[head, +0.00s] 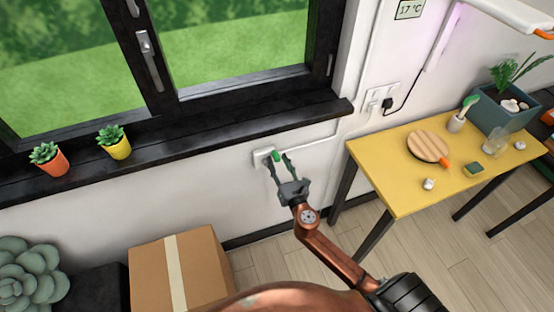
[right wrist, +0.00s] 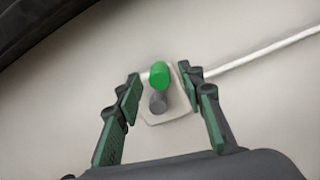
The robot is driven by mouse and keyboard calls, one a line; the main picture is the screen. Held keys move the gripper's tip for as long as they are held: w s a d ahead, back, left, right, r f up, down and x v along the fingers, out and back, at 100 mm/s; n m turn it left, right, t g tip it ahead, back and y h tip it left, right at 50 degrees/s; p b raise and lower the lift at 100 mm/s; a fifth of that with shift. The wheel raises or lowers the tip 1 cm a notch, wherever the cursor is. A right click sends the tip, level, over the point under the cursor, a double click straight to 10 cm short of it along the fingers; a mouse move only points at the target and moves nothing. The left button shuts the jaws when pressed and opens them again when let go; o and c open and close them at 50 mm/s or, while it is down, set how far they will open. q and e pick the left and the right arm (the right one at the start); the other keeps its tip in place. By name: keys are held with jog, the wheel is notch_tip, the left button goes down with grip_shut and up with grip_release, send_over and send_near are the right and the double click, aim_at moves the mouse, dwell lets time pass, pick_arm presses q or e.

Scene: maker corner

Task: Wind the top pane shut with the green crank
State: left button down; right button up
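The green crank (head: 277,155) sits on a small white wall plate (head: 261,157) under the dark window sill. In the right wrist view the crank's green knob (right wrist: 159,74) stands above a grey hub (right wrist: 158,103) on the white plate (right wrist: 177,113). My right gripper (head: 278,160) reaches up to it with its fingers apart, one on each side of the knob. In the wrist view the open right gripper (right wrist: 160,95) shows gaps between both fingers and the knob. The top pane cannot be made out. My left gripper is not in view.
The dark sill (head: 210,131) juts out above the crank and holds two potted succulents, in an orange pot (head: 51,161) and a yellow pot (head: 115,145). A cardboard box (head: 205,262) stands below. A yellow table (head: 400,190) with small items is at right.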

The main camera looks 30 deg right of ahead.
jog(key=s+a, duration=0.1)
jog(key=s, duration=0.9)
jog(key=shift+s+a, duration=0.2)
jog(key=shift+a, duration=0.1)
jog(key=w+n, duration=0.1)
jog(key=w+n+p, duration=0.1)
jog(key=w, duration=0.1)
jog(key=w+n+p, duration=0.1)
jog(key=w, duration=0.1)
jog(key=shift+w+d+r, duration=0.15)
jog(key=shift+d, duration=0.2)
jog(key=w, duration=0.2)
jog(key=w+d, duration=0.1)
jog(key=w, duration=0.4)
jog(key=shift+w+d, duration=0.15)
jog(key=shift+w, duration=0.05)
jog(key=shift+c, duration=0.3)
grip_shut()
